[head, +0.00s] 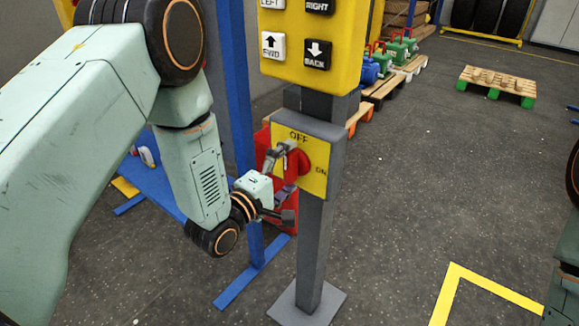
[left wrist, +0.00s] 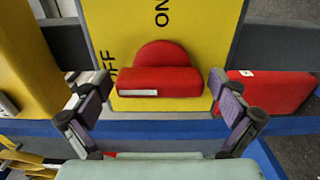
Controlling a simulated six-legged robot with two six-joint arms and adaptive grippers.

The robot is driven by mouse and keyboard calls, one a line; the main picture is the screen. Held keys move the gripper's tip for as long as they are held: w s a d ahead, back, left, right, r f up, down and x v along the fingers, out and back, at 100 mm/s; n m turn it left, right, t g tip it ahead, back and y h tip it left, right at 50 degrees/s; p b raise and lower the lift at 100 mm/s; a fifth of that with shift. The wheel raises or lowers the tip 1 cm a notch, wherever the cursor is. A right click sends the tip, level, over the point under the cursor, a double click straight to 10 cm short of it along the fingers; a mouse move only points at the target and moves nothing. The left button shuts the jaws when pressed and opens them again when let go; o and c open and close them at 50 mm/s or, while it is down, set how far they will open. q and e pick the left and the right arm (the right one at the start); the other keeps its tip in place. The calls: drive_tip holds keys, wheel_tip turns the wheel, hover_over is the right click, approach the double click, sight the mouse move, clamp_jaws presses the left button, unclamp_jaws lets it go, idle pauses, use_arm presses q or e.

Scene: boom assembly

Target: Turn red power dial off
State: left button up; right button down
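The red power dial (head: 306,160) sits on a yellow plate (head: 318,184) of a grey box on the post. In the left wrist view the dial (left wrist: 160,80) shows a raised bar, with a white mark at its left end, on the side of the OFF label. ON is printed above it there. My left gripper (head: 287,172) is in front of the dial. Its two fingers in the left wrist view (left wrist: 160,88) stand open at either end of the bar, with small gaps that look clear of it. My right gripper is not in view.
A yellow button panel (head: 312,40) is on the post above the dial. A blue upright (head: 236,110) and a red object (left wrist: 270,92) stand close behind. A pallet (head: 497,84) lies farther back.

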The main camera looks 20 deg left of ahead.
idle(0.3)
use_arm(q)
drive_tip(key=v, duration=1.2)
drive_tip(key=shift+r, duration=0.1)
drive_tip(key=x, duration=1.2)
idle(0.5)
